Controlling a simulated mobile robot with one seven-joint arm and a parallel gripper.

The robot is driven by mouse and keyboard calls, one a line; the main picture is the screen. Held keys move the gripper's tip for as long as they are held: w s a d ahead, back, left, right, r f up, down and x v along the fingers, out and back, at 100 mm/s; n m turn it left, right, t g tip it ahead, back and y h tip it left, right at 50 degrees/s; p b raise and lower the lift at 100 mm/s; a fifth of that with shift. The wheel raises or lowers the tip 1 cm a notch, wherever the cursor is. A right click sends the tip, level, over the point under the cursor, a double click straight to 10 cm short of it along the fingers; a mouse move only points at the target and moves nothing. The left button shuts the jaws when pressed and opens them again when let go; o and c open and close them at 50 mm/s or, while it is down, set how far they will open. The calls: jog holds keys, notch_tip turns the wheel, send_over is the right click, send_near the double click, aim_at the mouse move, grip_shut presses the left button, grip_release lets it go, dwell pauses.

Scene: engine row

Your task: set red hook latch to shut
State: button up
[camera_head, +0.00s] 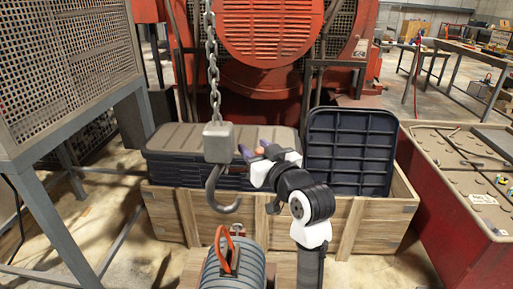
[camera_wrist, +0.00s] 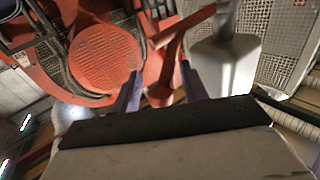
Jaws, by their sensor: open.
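A grey hook (camera_head: 222,197) hangs below a grey block (camera_head: 219,142) on a chain. The block appears in the wrist view as a large pale shape (camera_wrist: 222,68). The red latch (camera_wrist: 172,55) is a red bar with an angled upper arm, just left of the block there. In the head view a small red-orange part (camera_head: 258,152) shows by my fingertips, probably the latch. My gripper (camera_head: 255,151) is just right of the block. Its purple fingers are apart, and in the wrist view (camera_wrist: 158,88) the latch's lower end shows between them. Contact cannot be told.
A wooden crate (camera_head: 340,212) with dark cases stands behind and below my gripper. A red machine (camera_head: 265,75) rises behind. A ribbed grey object (camera_head: 233,268) with an orange loop is in front. A mesh cage stands left, a red bench right.

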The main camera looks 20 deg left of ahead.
grip_shut()
